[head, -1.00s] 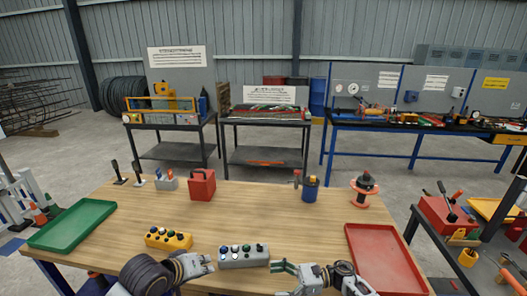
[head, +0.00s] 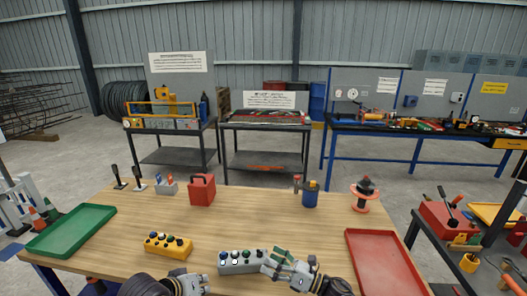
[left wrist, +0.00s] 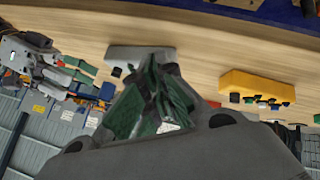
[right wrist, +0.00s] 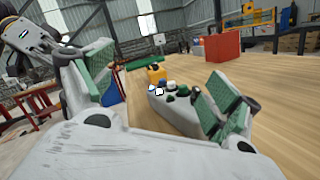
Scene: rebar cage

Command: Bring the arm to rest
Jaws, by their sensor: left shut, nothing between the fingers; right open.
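My left gripper (head: 203,283) is low at the table's front edge in the head view, partly cut off by the picture's bottom. In the left wrist view its green-padded fingers (left wrist: 155,100) are together with nothing between them. My right gripper (head: 272,262) is at the right end of the grey button box (head: 238,262). In the right wrist view its green-padded fingers (right wrist: 155,88) are wide apart, with the grey box (right wrist: 178,112) showing beyond the gap. Contact with the box cannot be told. The right gripper also shows in the left wrist view (left wrist: 80,75).
A yellow button box (head: 168,245) stands left of the grey one. A green tray (head: 70,232) lies at the left and a red tray (head: 385,262) at the right. A red box (head: 201,190) and a blue cup (head: 310,197) stand further back. The table's middle is clear.

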